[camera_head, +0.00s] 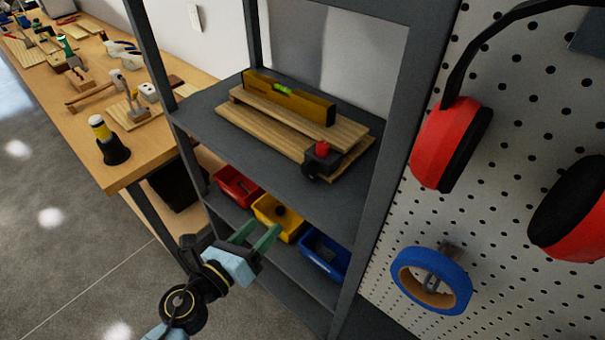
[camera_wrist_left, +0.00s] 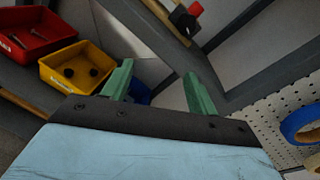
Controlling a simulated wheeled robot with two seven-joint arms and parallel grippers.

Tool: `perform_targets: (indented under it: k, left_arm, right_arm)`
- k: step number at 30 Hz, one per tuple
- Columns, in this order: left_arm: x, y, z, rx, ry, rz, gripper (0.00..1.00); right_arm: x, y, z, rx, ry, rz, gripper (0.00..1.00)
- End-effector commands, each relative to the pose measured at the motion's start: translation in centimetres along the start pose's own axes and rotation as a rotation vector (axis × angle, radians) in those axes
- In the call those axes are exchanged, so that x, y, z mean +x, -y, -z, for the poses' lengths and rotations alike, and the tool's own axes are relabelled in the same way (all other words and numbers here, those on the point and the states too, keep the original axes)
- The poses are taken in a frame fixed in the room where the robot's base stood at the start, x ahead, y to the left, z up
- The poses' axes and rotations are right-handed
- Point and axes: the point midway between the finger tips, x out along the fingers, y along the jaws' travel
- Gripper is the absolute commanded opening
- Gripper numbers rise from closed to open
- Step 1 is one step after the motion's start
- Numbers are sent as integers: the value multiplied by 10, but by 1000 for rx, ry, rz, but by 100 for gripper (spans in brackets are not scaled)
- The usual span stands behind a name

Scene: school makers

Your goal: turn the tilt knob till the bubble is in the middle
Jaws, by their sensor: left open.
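A yellow spirit level (camera_head: 290,97) with a green vial (camera_head: 283,88) lies on a wooden tilt board (camera_head: 245,118) on the upper shelf. The bubble is too small to make out. A black block with a red top (camera_head: 322,149) and a dark round knob (camera_head: 310,169) sits at the board's front right corner. In the left wrist view, the red part (camera_wrist_left: 195,9) shows at the top edge. My left gripper (camera_head: 260,232), with green fingers, is open and empty, below and in front of the upper shelf. It also shows in the wrist view (camera_wrist_left: 158,85). My right gripper is not in view.
Red (camera_head: 236,186), yellow (camera_head: 275,217) and blue (camera_head: 325,255) bins stand on the lower shelf near my gripper. A dark shelf post (camera_head: 372,225) rises right of the knob. A pegboard (camera_head: 520,90) holds ear defenders (camera_head: 440,150) and blue tape (camera_head: 432,280). A workbench (camera_head: 130,170) is at left.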

Motion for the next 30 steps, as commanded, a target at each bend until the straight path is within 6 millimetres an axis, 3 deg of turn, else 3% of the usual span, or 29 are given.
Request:
perform_targets:
  k: [1,4,11,24,30]
  left_arm:
    - [0,12,-16,105,15,26,58]
    - [-1,26,-33,247,31,55,58]
    - [14,35,-43,324,42,66,58]
    - [103,40,-45,318,41,66,58]
    - [126,42,-45,316,40,65,58]
  right_arm:
    - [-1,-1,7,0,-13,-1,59]
    - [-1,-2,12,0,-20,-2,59]
    - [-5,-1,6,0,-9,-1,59]
    - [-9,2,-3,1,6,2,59]
    - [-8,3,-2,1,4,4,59]
